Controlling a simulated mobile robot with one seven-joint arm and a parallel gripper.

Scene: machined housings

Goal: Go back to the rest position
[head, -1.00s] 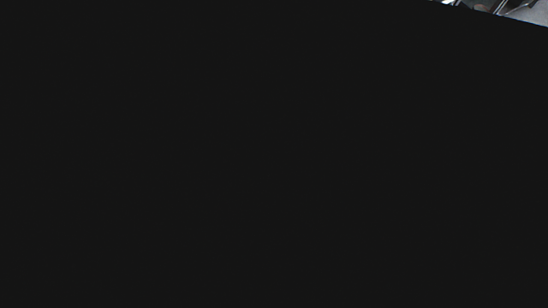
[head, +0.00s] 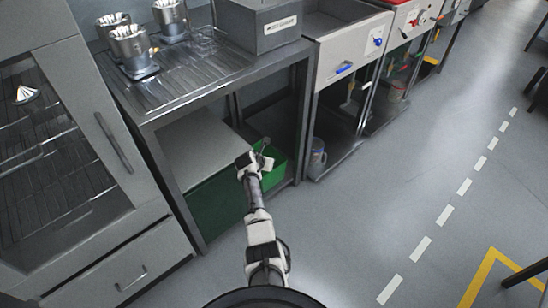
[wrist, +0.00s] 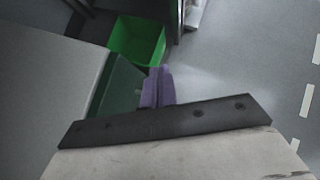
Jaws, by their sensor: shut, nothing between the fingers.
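My gripper (head: 264,147) is at the end of my outstretched arm, in front of the open space under the metal bench in the head view. In the wrist view its fingers (wrist: 157,86) are together with nothing between them. A green bin (head: 277,166) is just behind the gripper in the head view. It also shows beyond the fingertips in the wrist view (wrist: 139,40) and looks empty there. I cannot tell whether the gripper touches anything.
The metal bench (head: 172,108) carries several shiny machined housings (head: 133,52) and a grey box (head: 262,27). A glass-door cabinet (head: 62,140) stands left. Grey machine stands (head: 345,48) line the right. The grey floor (head: 390,190) with white dashes is open at right.

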